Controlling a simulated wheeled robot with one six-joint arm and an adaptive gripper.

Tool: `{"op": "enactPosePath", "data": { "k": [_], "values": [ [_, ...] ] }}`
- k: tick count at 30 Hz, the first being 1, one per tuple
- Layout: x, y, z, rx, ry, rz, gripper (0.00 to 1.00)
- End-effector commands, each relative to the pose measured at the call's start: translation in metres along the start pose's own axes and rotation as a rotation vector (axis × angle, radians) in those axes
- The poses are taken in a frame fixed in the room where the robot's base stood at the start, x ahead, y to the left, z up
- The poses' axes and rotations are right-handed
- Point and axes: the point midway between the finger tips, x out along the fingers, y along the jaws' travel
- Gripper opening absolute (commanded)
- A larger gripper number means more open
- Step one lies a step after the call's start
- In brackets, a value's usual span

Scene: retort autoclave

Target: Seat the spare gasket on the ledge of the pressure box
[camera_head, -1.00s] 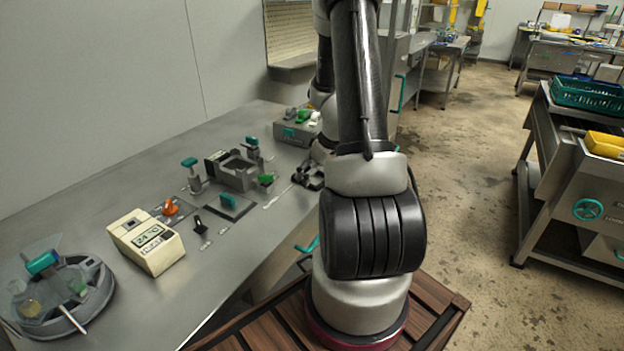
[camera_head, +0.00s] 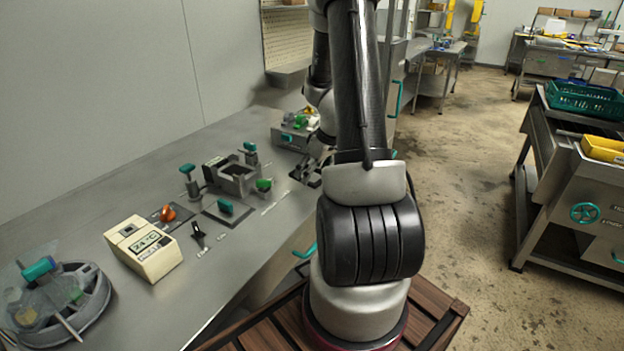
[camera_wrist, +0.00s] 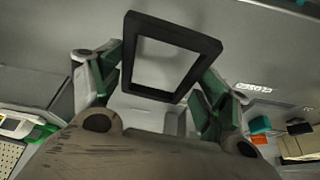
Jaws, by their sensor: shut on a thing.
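The spare gasket is a black square frame (camera_wrist: 207,45) in the wrist view, with an open middle. My gripper (camera_wrist: 160,88) is shut on it, with a green-padded finger at each side of its near part. The gasket is held tilted in front of the camera. The pressure box (camera_head: 236,189) is a grey square box with a dark opening on the bench, left of my arm in the head view. The gasket cannot be made out clearly there. The box's ledge is too small to make out.
Teal-handled posts (camera_head: 188,170) and a green-topped one (camera_head: 264,186) stand around the box. A plate with a teal handle (camera_head: 226,207) lies in front. An orange knob (camera_head: 168,213), black lever (camera_head: 198,232), cream display unit (camera_head: 144,248) and round tray (camera_head: 95,310) stand nearer.

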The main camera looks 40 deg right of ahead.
Motion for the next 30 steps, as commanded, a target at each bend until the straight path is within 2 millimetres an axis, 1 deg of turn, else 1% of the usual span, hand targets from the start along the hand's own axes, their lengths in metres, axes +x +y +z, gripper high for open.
{"op": "enactPosePath", "data": {
  "k": [1, 6, 12, 21, 30],
  "values": [
    [-0.011, 0.000, -0.006, -0.004, 0.005, 0.004, 0.48],
    [-0.043, 0.000, -0.018, -0.003, 0.003, 0.003, 0.48],
    [-0.066, 0.000, -0.028, -0.001, 0.002, 0.002, 0.48],
    [-0.084, 0.000, -0.035, 0.000, 0.001, 0.001, 0.48],
    [-0.085, 0.000, -0.035, 0.001, 0.000, 0.001, 0.48]
  ]
}}
